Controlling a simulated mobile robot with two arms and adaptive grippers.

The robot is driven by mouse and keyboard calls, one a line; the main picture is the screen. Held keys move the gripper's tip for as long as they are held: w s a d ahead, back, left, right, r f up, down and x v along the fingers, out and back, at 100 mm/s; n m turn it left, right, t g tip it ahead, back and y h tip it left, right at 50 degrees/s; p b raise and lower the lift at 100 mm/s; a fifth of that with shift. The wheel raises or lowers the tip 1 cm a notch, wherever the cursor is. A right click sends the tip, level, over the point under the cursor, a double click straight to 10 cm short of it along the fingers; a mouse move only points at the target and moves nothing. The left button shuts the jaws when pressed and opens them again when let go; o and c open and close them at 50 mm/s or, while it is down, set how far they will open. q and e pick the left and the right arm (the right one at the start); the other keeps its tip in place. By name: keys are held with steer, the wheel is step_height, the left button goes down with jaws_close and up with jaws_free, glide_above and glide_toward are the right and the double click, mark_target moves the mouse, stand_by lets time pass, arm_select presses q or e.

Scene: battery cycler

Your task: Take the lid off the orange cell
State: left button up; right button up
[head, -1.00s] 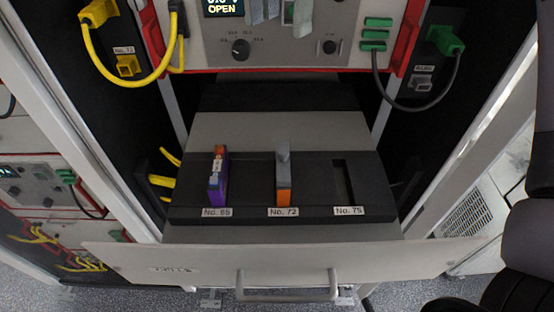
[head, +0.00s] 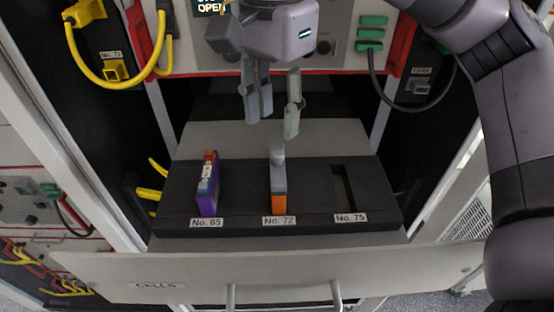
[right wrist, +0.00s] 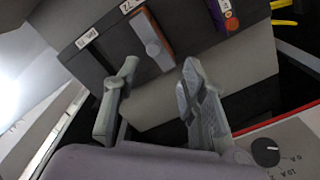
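The orange cell (head: 279,203) stands upright in the No. 72 slot of the black cell holder (head: 240,195). Its grey lid (head: 278,170) sits on top, with a narrow raised knob. My left gripper is not in view.
A purple cell (head: 208,190) stands in slot No. 65, left of the orange one. Slot No. 75 (head: 343,187) is empty. The open drawer front (head: 270,275) is nearest me. The instrument panel (head: 190,50), with yellow and black cables at its sides, stands behind.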

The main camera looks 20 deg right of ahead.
mark_target(277, 153)
steer(key=shift+f, duration=0.3)
steer(key=shift+s+f+p, duration=0.25)
steer(key=shift+f+p, duration=0.15)
steer(key=shift+f, duration=0.05)
steer(key=f, duration=0.1)
steer(key=f+p, duration=0.1)
steer(key=f, duration=0.1)
steer(key=shift+s+f+p, duration=0.25)
steer(key=shift+p, duration=0.05)
steer(key=shift+f, duration=0.5)
jaws_close()
